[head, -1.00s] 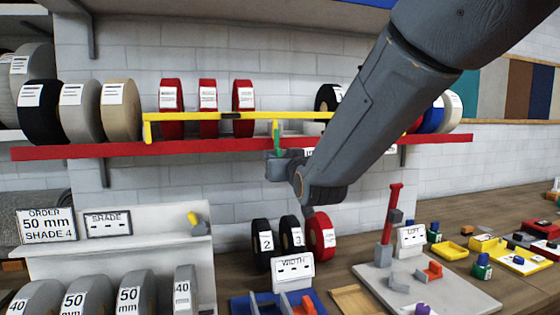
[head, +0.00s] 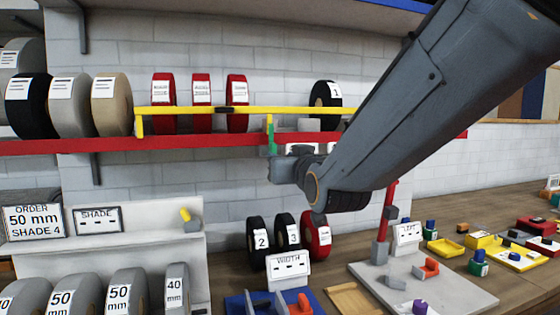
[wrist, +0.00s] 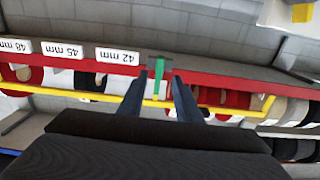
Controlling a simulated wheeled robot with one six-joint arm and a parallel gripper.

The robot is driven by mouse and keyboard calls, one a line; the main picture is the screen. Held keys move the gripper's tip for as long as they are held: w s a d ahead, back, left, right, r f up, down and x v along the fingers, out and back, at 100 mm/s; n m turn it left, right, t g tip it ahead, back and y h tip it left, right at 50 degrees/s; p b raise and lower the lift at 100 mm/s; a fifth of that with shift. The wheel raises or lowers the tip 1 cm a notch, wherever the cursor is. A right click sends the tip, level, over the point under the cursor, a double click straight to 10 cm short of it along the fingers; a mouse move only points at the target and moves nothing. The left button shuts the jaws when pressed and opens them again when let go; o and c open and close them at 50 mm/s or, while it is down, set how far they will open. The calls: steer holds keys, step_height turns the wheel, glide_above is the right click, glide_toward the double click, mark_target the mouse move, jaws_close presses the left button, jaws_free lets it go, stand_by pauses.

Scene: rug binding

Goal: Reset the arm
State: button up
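My gripper (wrist: 160,80) shows in the wrist view with its two dark fingers apart and nothing clasped between them. A green upright piece (wrist: 160,66) appears between the fingertips, seemingly beyond them, by the red shelf edge. In the head view my gripper (head: 283,168) is just under the red shelf edge (head: 180,143), with its fingers hard to make out. The green piece (head: 271,138) hangs from the yellow bar (head: 180,112) just above it. My arm crosses the upper right and hides part of the shelf.
Red rolls (head: 201,90), a black roll marked 1 (head: 325,95) and other rolls stand on the shelf. Below are black rolls (head: 259,240), a WIDTH sign (head: 287,267), a red upright lever (head: 388,215) and a grey plate (head: 440,290). Small coloured items sit on the bench at right.

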steer(key=shift+s, duration=0.15)
steer(key=s+d+f+m+g+h, duration=0.1)
steer(key=s+d+f+g, duration=0.2)
steer(key=f, duration=0.5)
steer(key=s+d+f+g+h, duration=0.2)
steer(key=d+f+g, duration=0.15)
steer(key=f, duration=0.45)
steer(key=s+d+f+m+g+h, duration=0.15)
steer(key=d+f, duration=0.25)
steer(key=f, duration=0.4)
steer(key=s+d+f+g, duration=0.3)
steer(key=s+f, duration=0.3)
steer(key=s, duration=0.2)
steer(key=s+d+f+g, duration=0.4)
steer(key=s+f+g, duration=0.1)
steer(key=s, duration=0.4)
steer(key=shift+s+f, duration=0.2)
steer(key=shift+f, duration=0.2)
steer(key=shift+m+h, duration=0.25)
